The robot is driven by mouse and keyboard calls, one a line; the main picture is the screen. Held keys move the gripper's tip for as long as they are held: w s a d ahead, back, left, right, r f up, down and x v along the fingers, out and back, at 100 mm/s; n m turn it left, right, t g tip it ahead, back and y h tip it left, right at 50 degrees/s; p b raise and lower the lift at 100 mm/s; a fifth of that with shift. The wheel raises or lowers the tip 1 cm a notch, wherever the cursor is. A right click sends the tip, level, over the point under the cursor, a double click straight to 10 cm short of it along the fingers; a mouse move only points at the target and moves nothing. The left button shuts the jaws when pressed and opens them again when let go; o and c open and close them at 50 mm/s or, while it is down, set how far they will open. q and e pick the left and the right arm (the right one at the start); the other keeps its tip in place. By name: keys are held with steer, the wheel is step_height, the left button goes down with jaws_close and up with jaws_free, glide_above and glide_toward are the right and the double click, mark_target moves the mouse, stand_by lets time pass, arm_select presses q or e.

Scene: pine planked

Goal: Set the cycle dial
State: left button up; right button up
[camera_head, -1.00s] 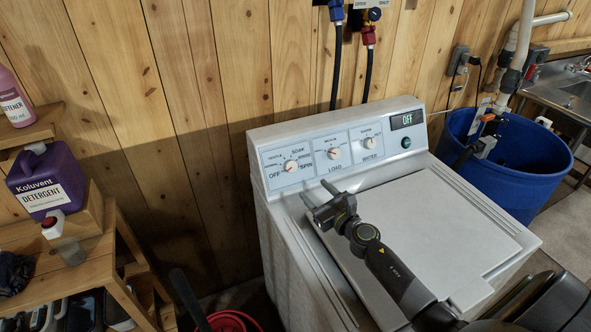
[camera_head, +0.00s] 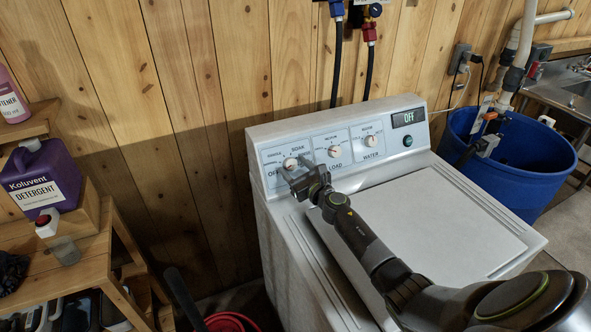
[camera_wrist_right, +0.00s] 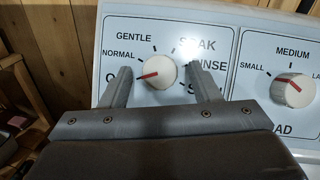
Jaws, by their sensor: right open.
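The cycle dial (camera_head: 290,163) is a white knob at the left of the washer's control panel. It also shows in the right wrist view (camera_wrist_right: 159,72), ringed by labels including NORMAL, GENTLE and SOAK. Its red pointer aims left and slightly down, toward the partly hidden OFF label. My right gripper (camera_head: 293,168) is open at the dial. In the wrist view its fingers (camera_wrist_right: 162,84) stand apart on the dial's left and right, with gaps visible. The fingers partly cover the OFF, RINSE and SPIN labels. My left gripper is not in view.
The load dial (camera_head: 333,151) and water dial (camera_head: 370,141) sit right of the cycle dial. The display (camera_head: 408,118) reads OFF. A wooden shelf with a purple detergent jug (camera_head: 42,178) stands left; a blue barrel (camera_head: 535,160) stands right.

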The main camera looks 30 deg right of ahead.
steer(key=c, duration=1)
